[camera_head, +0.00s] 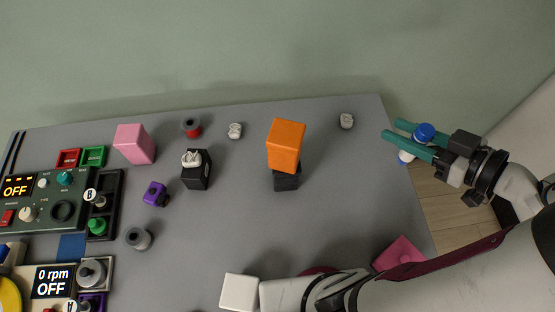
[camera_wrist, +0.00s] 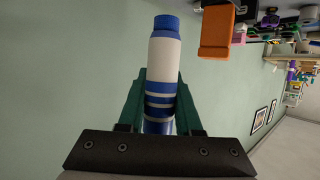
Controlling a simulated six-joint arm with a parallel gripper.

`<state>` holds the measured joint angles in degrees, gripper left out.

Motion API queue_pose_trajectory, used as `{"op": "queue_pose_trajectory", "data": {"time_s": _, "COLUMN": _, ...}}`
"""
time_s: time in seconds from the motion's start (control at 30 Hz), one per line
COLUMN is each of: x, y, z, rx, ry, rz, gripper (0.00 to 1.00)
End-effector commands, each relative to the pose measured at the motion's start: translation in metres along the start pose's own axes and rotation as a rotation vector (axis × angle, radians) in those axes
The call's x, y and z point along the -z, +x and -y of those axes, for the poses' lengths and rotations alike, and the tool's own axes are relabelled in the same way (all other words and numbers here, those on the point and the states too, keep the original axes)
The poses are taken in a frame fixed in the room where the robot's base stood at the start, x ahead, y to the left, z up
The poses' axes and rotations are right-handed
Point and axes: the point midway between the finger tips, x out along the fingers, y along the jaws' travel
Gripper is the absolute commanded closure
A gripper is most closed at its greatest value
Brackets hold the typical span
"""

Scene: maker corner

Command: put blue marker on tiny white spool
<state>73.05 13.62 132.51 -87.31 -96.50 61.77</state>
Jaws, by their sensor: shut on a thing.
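My gripper (camera_head: 393,129), with teal fingers, is beyond the right edge of the table and raised in the air. It is shut on the blue marker (camera_head: 424,132), whose blue end and white part stick out on either side of the fingers. In the wrist view the marker (camera_wrist: 165,62) has a white body, blue bands and a blue end, and is gripped between the fingers. I cannot tell which is the tiny white spool.
An orange block (camera_head: 286,143) rests on a dark block (camera_head: 286,180) mid-table. A pink block (camera_head: 134,143), red spool (camera_head: 191,128), purple piece (camera_head: 156,194) and grey spool (camera_head: 138,238) are left. Control panels fill the left edge. The table (camera_head: 345,200) is clear right of centre.

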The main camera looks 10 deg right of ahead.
Motion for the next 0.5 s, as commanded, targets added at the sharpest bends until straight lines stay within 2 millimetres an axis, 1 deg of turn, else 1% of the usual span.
{"op": "queue_pose_trajectory", "data": {"time_s": 0.03, "x": 0.013, "y": -0.005, "z": 0.0, "rx": -0.002, "ry": -0.009, "rz": 0.003, "gripper": 1.0}}
{"op": "queue_pose_trajectory", "data": {"time_s": 0.1, "x": 0.028, "y": -0.012, "z": 0.0, "rx": -0.002, "ry": -0.006, "rz": 0.002, "gripper": 1.0}}
{"op": "queue_pose_trajectory", "data": {"time_s": 0.27, "x": 0.059, "y": -0.024, "z": 0.0, "rx": -0.001, "ry": -0.006, "rz": 0.002, "gripper": 1.0}}
{"op": "queue_pose_trajectory", "data": {"time_s": 0.47, "x": 0.072, "y": 0.014, "z": 0.01, "rx": 0.129, "ry": -0.052, "rz": 0.002, "gripper": 1.0}}
{"op": "queue_pose_trajectory", "data": {"time_s": 0.5, "x": 0.076, "y": 0.023, "z": 0.013, "rx": 0.159, "ry": -0.064, "rz": 0.002, "gripper": 1.0}}
